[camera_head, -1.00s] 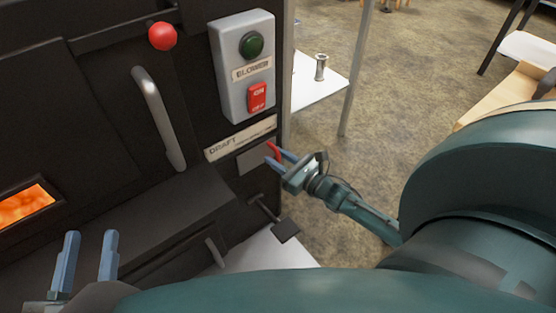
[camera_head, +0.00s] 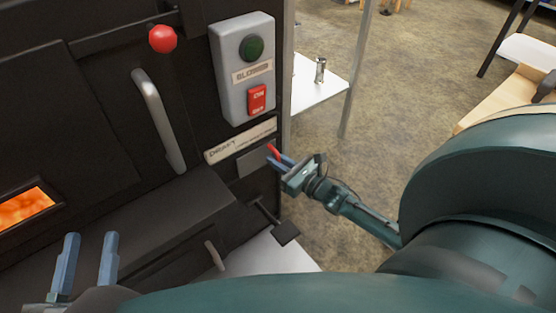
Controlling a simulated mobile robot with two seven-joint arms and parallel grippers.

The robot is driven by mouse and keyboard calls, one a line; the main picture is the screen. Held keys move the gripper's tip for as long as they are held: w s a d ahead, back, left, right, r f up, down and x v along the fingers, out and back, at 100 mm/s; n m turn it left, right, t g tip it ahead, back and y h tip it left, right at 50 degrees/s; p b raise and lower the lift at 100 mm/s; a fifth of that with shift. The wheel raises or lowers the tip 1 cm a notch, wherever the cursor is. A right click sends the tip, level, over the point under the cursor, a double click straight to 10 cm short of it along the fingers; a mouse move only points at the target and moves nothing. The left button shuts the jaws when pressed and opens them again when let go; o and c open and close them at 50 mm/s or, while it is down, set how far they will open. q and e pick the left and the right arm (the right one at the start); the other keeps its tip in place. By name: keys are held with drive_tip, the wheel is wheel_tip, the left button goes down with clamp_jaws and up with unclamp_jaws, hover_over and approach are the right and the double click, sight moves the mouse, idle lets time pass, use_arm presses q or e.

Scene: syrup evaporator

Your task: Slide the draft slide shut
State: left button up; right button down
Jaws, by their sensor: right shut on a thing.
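The draft slide is a dark grey plate (camera_head: 252,160) under the "DRAFT" label (camera_head: 240,140), on the right part of the black evaporator front. A red handle (camera_head: 273,151) stands at the plate's right side. My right gripper (camera_head: 277,160) is shut on this red handle, its blue fingers on either side of it. The fingers partly hide the handle and the plate's right edge. My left gripper (camera_head: 90,259) is at the lower left, with its two blue fingers upright and apart, empty, away from the slide.
A grey blower box (camera_head: 229,85) with a green button and red switch is above the label. A curved door handle (camera_head: 158,118) and red knob (camera_head: 162,38) are to the left. A dark pedal-like piece (camera_head: 286,232) juts out below. Glowing fire (camera_head: 25,208) shows far left.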

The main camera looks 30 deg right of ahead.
drive_tip(key=shift+d, duration=1.1)
drive_tip(key=c, duration=1.6)
unclamp_jaws()
use_arm(q)
drive_tip(key=shift+r, duration=0.1)
use_arm(e)
drive_tip(key=shift+o, duration=0.2)
use_arm(q)
drive_tip(key=p, duration=0.2)
drive_tip(key=shift+a+f+m+y+p, duration=0.25)
drive_tip(key=shift+a+m+y+p, duration=0.05)
drive_tip(key=shift+p, duration=0.1)
use_arm(e)
drive_tip(key=v, duration=1.3)
